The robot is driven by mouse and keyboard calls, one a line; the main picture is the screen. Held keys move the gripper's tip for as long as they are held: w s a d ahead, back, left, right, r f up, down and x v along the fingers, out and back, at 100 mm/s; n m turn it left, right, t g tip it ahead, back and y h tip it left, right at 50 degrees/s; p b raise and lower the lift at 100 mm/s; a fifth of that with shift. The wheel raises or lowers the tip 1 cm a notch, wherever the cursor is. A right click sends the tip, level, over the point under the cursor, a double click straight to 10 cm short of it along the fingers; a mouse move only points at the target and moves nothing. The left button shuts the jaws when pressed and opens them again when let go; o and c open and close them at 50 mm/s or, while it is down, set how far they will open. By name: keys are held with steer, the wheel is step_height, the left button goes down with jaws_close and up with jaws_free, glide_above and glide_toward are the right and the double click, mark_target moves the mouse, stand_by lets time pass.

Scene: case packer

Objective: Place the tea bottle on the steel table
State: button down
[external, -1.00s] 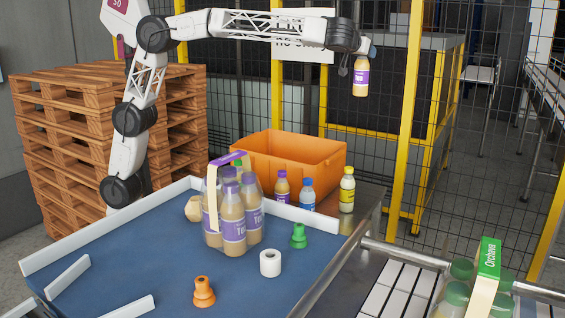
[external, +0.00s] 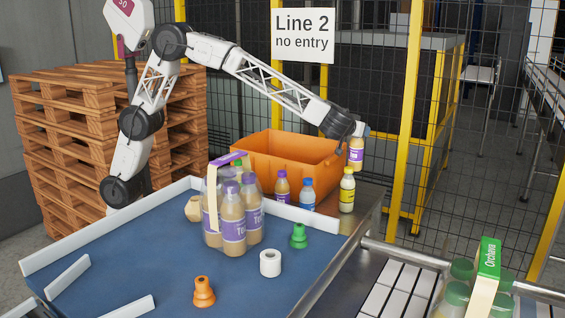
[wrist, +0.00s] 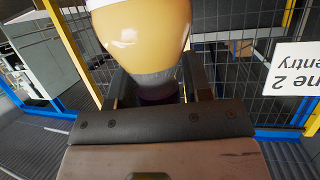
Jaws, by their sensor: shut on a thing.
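My gripper (external: 358,131) is shut on the tea bottle (external: 355,153), a tan bottle with a purple label. The bottle hangs upright below my gripper, beyond the right end of the orange crate. In the wrist view the tea bottle (wrist: 140,35) fills the space between the fingers, and its upper part is cut off. The steel table (external: 368,208) runs beside the crate, and the held bottle shows above its far right part. I cannot tell exactly how high it is over the table.
A purple-capped bottle (external: 281,187), a blue-capped bottle (external: 307,194) and a yellow bottle (external: 347,190) stand by the orange crate (external: 252,167). A bottle pack (external: 232,220) stands on the blue conveyor (external: 130,265). A yellow-framed fence (external: 410,120) is behind.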

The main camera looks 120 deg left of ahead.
mark_target(358, 157)
steer(key=shift+f, duration=0.55)
steer(key=shift+f, duration=3.2)
steer(key=shift+f, duration=1.9)
steer(key=c, duration=0.5)
jaws_free()
steer(key=shift+c, duration=0.2)
